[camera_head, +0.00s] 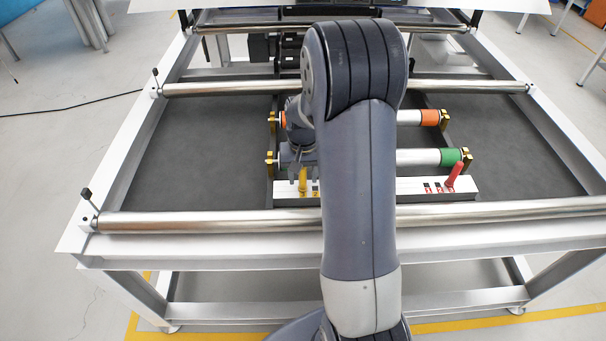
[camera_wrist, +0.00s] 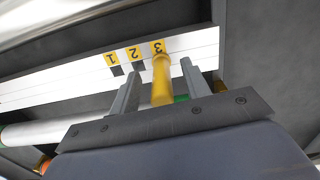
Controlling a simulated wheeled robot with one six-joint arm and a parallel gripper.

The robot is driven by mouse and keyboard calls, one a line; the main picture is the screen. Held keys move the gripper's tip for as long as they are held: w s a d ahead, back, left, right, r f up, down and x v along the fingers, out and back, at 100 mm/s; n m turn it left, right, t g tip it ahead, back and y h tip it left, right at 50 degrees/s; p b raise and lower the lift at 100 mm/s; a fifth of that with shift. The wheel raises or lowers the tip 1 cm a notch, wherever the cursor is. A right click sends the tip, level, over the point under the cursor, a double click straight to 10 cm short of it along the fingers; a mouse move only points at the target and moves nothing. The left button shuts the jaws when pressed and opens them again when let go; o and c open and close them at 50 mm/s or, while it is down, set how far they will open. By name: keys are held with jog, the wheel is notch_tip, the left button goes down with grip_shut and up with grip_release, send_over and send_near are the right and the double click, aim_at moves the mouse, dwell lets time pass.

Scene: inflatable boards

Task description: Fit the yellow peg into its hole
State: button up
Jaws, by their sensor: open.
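The yellow peg (camera_wrist: 162,84) stands between the two fingers of my gripper (camera_wrist: 161,67) in the wrist view, with a gap on both sides. The gripper is open around it. The peg's far end is at the yellow label 3 on a white board (camera_wrist: 75,76). How deep it sits there I cannot tell. Dark square marks lie beside labels 1 and 2. In the head view the yellow peg (camera_head: 303,180) shows at the left part of the white board (camera_head: 408,186), below my gripper (camera_head: 302,172). My arm hides the board's middle.
A red peg (camera_head: 455,174) leans at the board's right end, by red labels. Behind the board are a green-ended roller (camera_head: 420,157) and an orange-ended roller (camera_head: 410,117). A steel bar (camera_head: 200,221) crosses in front. Dark bare surface (camera_head: 200,150) lies to the left.

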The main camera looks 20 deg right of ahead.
notch_tip(320, 180, up, 11)
jog(key=shift+f, duration=0.1)
dwell(0.3)
notch_tip(320, 180, down, 11)
jog(key=shift+r, duration=0.2)
jog(key=shift+r+p, duration=0.45)
jog(key=shift+r, duration=0.1)
jog(key=shift+f, duration=0.2)
